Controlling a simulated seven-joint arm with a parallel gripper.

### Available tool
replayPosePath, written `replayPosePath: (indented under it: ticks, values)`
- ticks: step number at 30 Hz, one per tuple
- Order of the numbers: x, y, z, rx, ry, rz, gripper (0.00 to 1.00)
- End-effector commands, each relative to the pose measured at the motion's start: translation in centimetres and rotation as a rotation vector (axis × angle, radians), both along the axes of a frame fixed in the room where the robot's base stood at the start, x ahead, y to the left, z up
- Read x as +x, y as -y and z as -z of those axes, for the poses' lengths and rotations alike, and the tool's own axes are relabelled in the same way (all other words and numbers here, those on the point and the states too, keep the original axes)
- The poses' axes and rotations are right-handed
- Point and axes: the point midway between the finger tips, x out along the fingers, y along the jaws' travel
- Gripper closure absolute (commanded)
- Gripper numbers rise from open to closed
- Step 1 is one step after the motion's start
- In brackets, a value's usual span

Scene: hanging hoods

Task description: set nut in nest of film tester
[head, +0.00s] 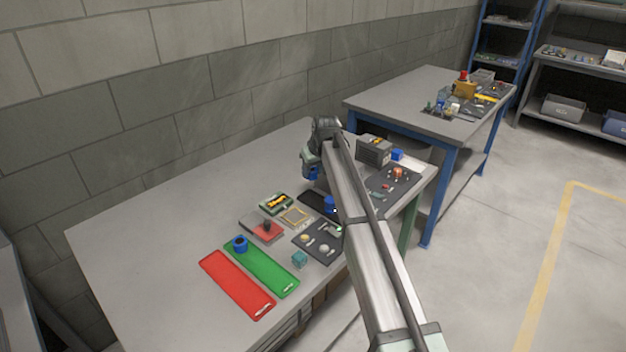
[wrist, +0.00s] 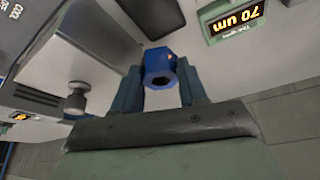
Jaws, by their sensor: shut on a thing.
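My gripper (wrist: 160,80) is shut on a blue nut (wrist: 160,62), a hexagonal piece with a dark hole. In the head view the gripper (head: 311,172) holds the nut above the table's back part. A green-cased unit with a lit display reading 70 um (wrist: 237,20) is at the upper right of the wrist view, apart from the nut. It seems to be the green unit (head: 276,202) in the head view. A dark block (wrist: 152,14) shows at the wrist view's top. I cannot tell which part is the nest; my arm hides some of the table.
A red mat (head: 237,285) and a green mat (head: 272,275) lie at the front left; another blue piece (head: 240,243) stands on the green one. A grey box (head: 374,150) stands at the back right. A grey post (wrist: 76,97) rises left of the nut. The table's left is clear.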

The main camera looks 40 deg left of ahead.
Motion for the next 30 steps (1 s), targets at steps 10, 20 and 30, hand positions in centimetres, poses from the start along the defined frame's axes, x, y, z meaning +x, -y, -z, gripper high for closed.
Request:
replayPosePath:
  ticks: [10,20,30]
  values:
    - [-6.0,1.4,0.2,-0.001,0.0,-0.003,0.96]
    - [-10.8,2.3,1.2,0.001,0.001,0.0,0.96]
    - [-10.7,2.3,2.9,-0.001,0.0,0.0,0.96]
